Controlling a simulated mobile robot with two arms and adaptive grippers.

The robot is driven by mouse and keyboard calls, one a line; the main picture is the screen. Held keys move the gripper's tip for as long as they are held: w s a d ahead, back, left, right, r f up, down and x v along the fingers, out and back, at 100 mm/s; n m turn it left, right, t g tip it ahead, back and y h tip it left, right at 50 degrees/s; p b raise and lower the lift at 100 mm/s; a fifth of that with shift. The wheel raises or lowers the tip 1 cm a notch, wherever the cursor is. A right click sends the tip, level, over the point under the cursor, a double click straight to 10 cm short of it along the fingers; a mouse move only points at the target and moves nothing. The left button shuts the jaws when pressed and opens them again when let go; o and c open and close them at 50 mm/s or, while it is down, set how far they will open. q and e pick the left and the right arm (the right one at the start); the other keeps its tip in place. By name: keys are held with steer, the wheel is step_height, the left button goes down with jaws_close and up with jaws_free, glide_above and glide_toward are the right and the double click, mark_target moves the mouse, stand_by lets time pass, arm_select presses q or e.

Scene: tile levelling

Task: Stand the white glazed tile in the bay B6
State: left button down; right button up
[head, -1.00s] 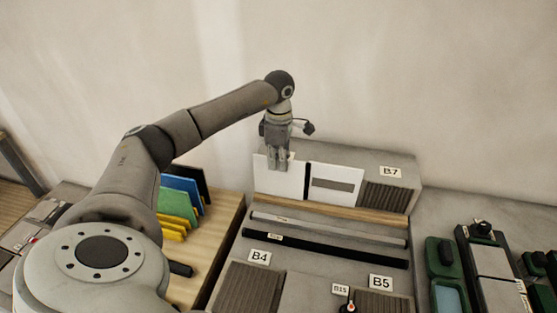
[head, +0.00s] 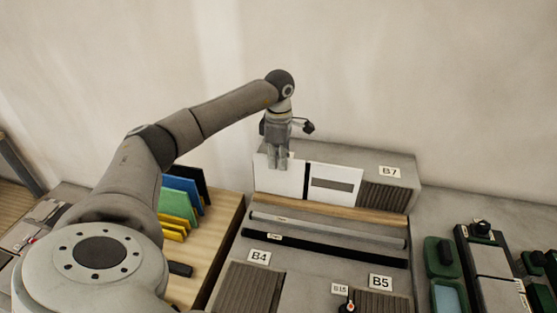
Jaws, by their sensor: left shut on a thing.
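A white glazed tile (head: 279,182) stands upright at the left end of the back rack, in front of the grey block (head: 403,169). My left gripper (head: 278,164) points down over its upper edge and is shut on it, its fingers covering part of the tile's top. The bay's own label is not visible, so I cannot read whether this is B6. Directly right stands another white panel (head: 349,178) with a grey strip. My right gripper is not in view.
A ribbed bay marked B7 (head: 390,172) lies to the right. Wooden, grey and black bars (head: 340,246) run in front, before bays B4 (head: 259,257) and B5 (head: 380,282). Coloured tiles (head: 181,201) stand on a wooden board at left. Green and black tools (head: 440,258) lie at right.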

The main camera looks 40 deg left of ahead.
arm_select(q)
steer(key=shift+f, duration=0.2)
stand_by(0.5)
steer(key=shift+w, duration=0.1)
stand_by(0.5)
steer(key=c, duration=1.5)
jaws_free()
steer(key=shift+r+p, duration=2.25)
steer(key=shift+r, duration=0.75)
steer(key=shift+f, duration=0.1)
